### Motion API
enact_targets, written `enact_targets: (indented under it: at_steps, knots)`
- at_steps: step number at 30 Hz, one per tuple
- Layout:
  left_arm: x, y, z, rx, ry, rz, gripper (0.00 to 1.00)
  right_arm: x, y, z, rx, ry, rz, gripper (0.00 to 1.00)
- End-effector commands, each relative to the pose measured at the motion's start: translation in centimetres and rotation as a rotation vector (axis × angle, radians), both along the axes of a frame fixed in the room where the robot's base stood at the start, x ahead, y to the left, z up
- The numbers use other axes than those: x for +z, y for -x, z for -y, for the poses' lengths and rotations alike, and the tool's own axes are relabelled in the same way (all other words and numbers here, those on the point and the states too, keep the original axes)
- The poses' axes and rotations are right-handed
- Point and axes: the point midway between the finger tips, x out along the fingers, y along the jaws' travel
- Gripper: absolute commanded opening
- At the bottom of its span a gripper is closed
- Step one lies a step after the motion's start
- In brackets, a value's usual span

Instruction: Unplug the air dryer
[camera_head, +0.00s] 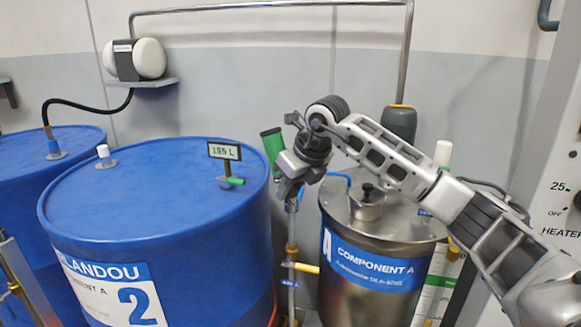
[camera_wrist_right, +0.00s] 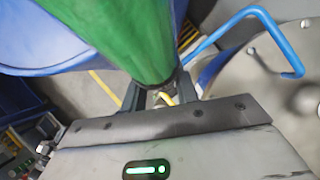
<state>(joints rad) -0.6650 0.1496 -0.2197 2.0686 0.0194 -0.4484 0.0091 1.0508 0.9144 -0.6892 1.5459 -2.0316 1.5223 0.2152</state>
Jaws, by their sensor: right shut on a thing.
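A green cylinder (camera_head: 271,147) stands tilted between the blue drum marked 2 and the steel tank. Nothing in the pictures labels it as the air dryer. My right gripper (camera_head: 284,168) reaches in from the right, right beside it, and is shut at its lower end. In the right wrist view the green cylinder (camera_wrist_right: 130,40) fills the top, and its narrow end sits between the fingers of my right gripper (camera_wrist_right: 158,97). Whether it is still joined to the pipe (camera_head: 291,235) below is hidden. My left gripper is out of view.
Blue drum 2 (camera_head: 110,215) with a 195 L sign (camera_head: 224,151) is at the left. The steel Component A tank (camera_head: 345,240) is at the right. A white device (camera_head: 149,58) sits on a wall shelf.

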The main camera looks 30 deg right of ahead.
Motion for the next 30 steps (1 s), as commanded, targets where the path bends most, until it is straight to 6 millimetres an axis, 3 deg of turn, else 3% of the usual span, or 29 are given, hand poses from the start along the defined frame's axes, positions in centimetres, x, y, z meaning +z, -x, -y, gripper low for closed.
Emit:
enact_targets:
  at_steps: [1, 3, 21, 30]
  knots:
    - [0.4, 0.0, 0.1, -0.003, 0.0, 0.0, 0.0, 1.6, -0.3, -0.1, 0.003, -0.009, 0.031, 0.0]
    - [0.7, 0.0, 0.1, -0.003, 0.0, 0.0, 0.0, 2.0, -0.3, -0.1, 0.003, -0.009, 0.032, 0.0]
    - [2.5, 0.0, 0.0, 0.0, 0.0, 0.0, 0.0, 3.9, -0.2, -0.1, 0.004, -0.004, 0.019, 0.0]
    - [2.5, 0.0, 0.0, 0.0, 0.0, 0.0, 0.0, 3.8, -0.2, -0.1, 0.004, -0.003, 0.017, 0.0]
